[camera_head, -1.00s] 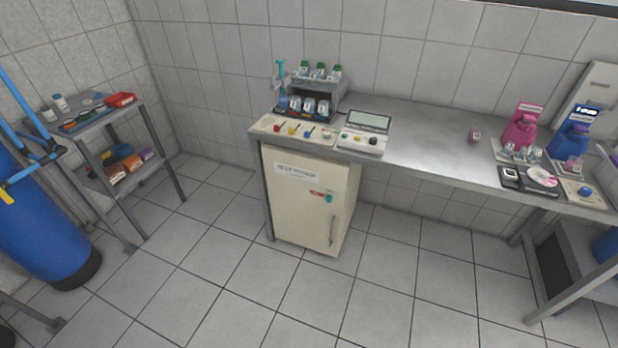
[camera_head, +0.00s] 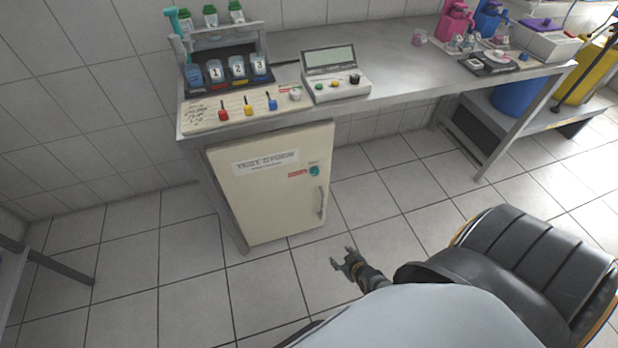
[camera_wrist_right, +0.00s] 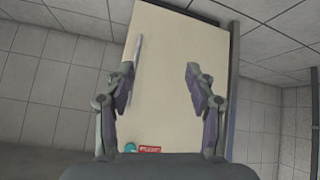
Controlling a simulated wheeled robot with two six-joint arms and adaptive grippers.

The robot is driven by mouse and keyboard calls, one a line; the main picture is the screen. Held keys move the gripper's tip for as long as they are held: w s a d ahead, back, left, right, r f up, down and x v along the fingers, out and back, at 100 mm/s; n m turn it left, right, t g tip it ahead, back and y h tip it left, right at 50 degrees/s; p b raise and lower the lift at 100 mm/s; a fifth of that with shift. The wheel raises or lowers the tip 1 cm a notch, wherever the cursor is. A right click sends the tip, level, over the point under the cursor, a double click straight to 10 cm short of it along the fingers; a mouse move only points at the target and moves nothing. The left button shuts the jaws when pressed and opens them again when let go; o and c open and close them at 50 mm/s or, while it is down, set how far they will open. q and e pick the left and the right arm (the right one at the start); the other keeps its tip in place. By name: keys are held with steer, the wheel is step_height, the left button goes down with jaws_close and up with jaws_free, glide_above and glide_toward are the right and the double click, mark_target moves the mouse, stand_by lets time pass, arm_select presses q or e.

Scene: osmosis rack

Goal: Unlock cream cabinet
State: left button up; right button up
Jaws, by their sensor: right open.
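The cream cabinet (camera_head: 265,205) stands under the metal bench with its door closed. Its door has a white label, a round teal knob (camera_head: 314,170) beside a small red tag (camera_head: 298,174), and a vertical grey handle (camera_head: 321,202) on the right. My right gripper (camera_head: 342,257) is open and empty, in front of the cabinet, low and to the right of its door. In the right wrist view the open fingers (camera_wrist_right: 160,80) frame the cabinet door (camera_wrist_right: 175,70), with the teal knob (camera_wrist_right: 131,147) low between them. My left gripper is out of view.
The bench (camera_head: 400,75) holds a panel with coloured knobs (camera_head: 225,112), a console with a screen (camera_head: 335,85) and a rack of numbered bottles (camera_head: 232,70). A bench leg (camera_head: 228,215) stands left of the cabinet. Tiled floor in front is clear.

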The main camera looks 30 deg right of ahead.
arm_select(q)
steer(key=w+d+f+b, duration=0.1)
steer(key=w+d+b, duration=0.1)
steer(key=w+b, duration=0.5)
arm_select(e)
steer(key=w+d+r+t+h, duration=0.15)
steer(key=w+r+t, duration=0.35)
steer(key=w, duration=0.7)
steer(key=m+t+h+b, duration=0.1)
steer(key=t+h+b, duration=0.1)
steer(key=t+b, duration=0.3)
glide_toward(316, 174)
arm_select(q)
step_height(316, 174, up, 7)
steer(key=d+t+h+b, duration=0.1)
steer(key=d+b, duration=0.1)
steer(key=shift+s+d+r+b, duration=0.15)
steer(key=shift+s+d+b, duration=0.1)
steer(key=shift+b, duration=0.15)
arm_select(e)
steer(key=shift+g+y, duration=0.25)
steer(key=shift+g, duration=0.35)
steer(key=x, duration=0.2)
steer(key=r+x, duration=0.1)
steer(key=x, duration=0.5)
steer(key=shift+w+r, duration=0.15)
steer(key=shift+r, duration=0.05)
steer(key=c, duration=1.2)
steer(key=shift+o, duration=0.2)
